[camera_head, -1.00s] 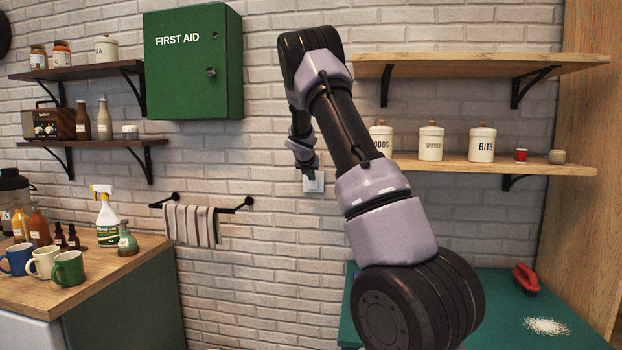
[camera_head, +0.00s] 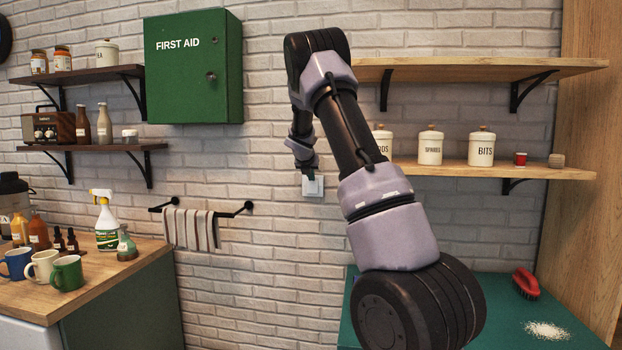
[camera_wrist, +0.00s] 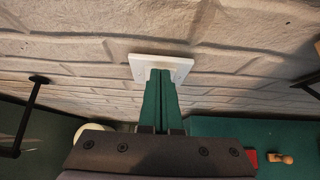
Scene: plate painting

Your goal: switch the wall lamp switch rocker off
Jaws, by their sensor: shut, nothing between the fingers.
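The wall lamp switch (camera_head: 313,186) is a small white square plate on the brick wall, below my forearm in the head view. In the wrist view the switch plate (camera_wrist: 160,66) is straight ahead of the fingers, and the fingertips cover its lower middle. My gripper (camera_wrist: 161,76) is shut and empty, its two green fingers side by side and pointing at the plate. In the head view my gripper (camera_head: 311,175) is at the plate's upper edge. The rocker is mostly hidden by the fingertips, and I cannot tell its position or whether they touch it.
A towel rail (camera_head: 236,211) with a striped towel (camera_head: 190,228) is on the wall left of the switch. A wooden shelf (camera_head: 520,170) with canisters is to the right. A green first aid cabinet (camera_head: 193,85) hangs at upper left. The wall below the switch is clear.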

